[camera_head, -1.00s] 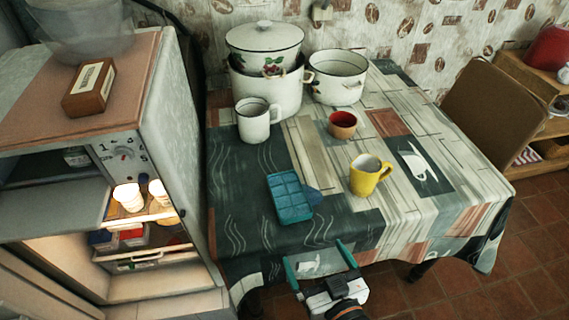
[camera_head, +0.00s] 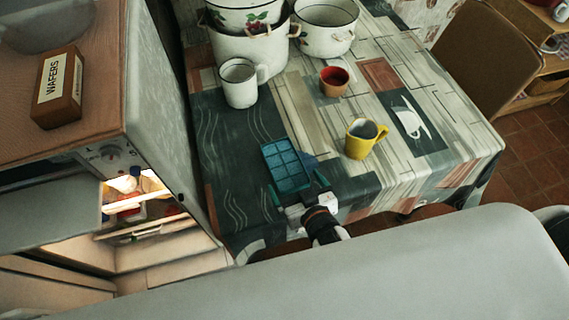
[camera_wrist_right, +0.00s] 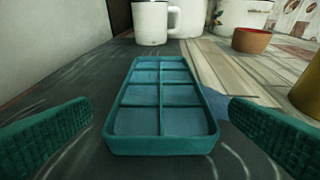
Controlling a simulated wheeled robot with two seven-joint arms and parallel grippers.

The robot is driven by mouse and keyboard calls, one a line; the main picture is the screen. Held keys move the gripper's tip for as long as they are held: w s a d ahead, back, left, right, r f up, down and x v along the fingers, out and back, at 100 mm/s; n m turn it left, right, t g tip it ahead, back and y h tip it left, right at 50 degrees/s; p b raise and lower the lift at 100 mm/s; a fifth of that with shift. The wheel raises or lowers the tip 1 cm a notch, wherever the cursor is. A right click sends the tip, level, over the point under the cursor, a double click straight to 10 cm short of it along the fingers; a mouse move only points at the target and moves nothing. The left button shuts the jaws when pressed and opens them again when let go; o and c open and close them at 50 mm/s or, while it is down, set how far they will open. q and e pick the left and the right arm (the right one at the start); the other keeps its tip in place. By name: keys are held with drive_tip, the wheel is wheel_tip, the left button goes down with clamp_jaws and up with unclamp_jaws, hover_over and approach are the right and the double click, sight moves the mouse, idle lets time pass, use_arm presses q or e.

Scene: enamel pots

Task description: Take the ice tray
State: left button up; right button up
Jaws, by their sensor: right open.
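The teal ice tray (camera_head: 286,166) lies flat on the patterned tablecloth near the table's front edge. It also shows in the right wrist view (camera_wrist_right: 163,104), with two columns of compartments. My right gripper (camera_head: 299,188) is open at the tray's near end. In the right wrist view its two teal fingers (camera_wrist_right: 160,131) stand to the left and right of the tray's near end, apart from it, with nothing between them in contact. My left gripper is not in view.
A white mug (camera_head: 240,84), a red-inside cup (camera_head: 334,81) and a yellow mug (camera_head: 361,140) stand beyond and right of the tray. Enamel pots (camera_head: 324,28) stand at the back. The open fridge (camera_head: 160,110) borders the table on the left.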

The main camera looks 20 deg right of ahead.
sight(289, 177)
drive_tip(key=shift+w, duration=0.5)
drive_tip(key=x, duration=0.4)
drive_tip(key=shift+f, duration=0.15)
drive_tip(key=c, duration=1.1)
drive_tip(key=shift+c, duration=0.2)
drive_tip(key=shift+r+p, duration=0.2)
drive_tip(key=shift+p, duration=0.1)
wheel_tip(289, 177, up, 10)
drive_tip(key=p, duration=0.1)
